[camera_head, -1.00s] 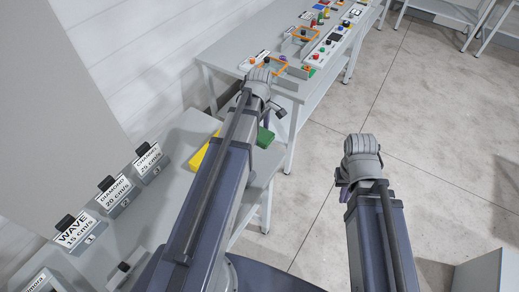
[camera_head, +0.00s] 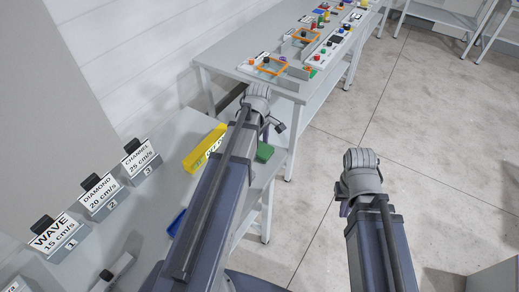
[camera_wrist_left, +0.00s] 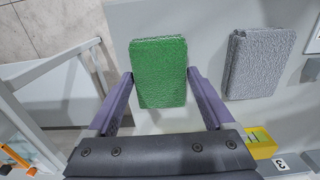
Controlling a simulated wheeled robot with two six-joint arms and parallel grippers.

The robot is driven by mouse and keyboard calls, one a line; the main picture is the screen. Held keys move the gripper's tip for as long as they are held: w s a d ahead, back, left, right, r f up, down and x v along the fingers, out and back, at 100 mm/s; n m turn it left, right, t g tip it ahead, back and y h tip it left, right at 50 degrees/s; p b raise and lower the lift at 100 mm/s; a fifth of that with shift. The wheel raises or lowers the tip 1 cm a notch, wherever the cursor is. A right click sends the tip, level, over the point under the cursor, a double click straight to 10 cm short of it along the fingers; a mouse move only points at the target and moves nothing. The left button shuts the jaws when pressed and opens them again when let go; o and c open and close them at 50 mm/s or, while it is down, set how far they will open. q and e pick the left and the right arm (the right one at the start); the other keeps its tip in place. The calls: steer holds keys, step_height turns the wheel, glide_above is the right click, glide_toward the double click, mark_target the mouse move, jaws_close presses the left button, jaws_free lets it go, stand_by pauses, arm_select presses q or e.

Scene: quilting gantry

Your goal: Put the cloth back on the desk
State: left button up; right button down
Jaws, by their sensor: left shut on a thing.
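A green cloth pad (camera_wrist_left: 160,62) sits between the two fingers of my left gripper (camera_wrist_left: 160,78) in the left wrist view, and the gripper is shut on it. In the head view the green cloth (camera_head: 265,152) shows just below my left gripper, by the right edge of the pale grey desk (camera_head: 190,128). I cannot tell whether it touches the desk. A grey folded cloth (camera_wrist_left: 258,62) lies on the desk beside it in the wrist view. My right gripper (camera_head: 344,206) hangs over the floor, its fingers mostly hidden.
A yellow box (camera_head: 204,148) and a blue item (camera_head: 177,222) are on the desk. Signs for wave (camera_head: 52,234), diamond (camera_head: 98,190) and channel (camera_head: 140,157) stand along its left. A bench (camera_head: 225,73) with coloured parts stands behind. Floor is open at right.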

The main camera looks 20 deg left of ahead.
arm_select(q)
steer(key=shift+r, duration=0.1)
steer(key=shift+f, duration=0.25)
steer(key=o, duration=0.9)
steer(key=shift+r, duration=0.1)
steer(key=shift+r, duration=0.15)
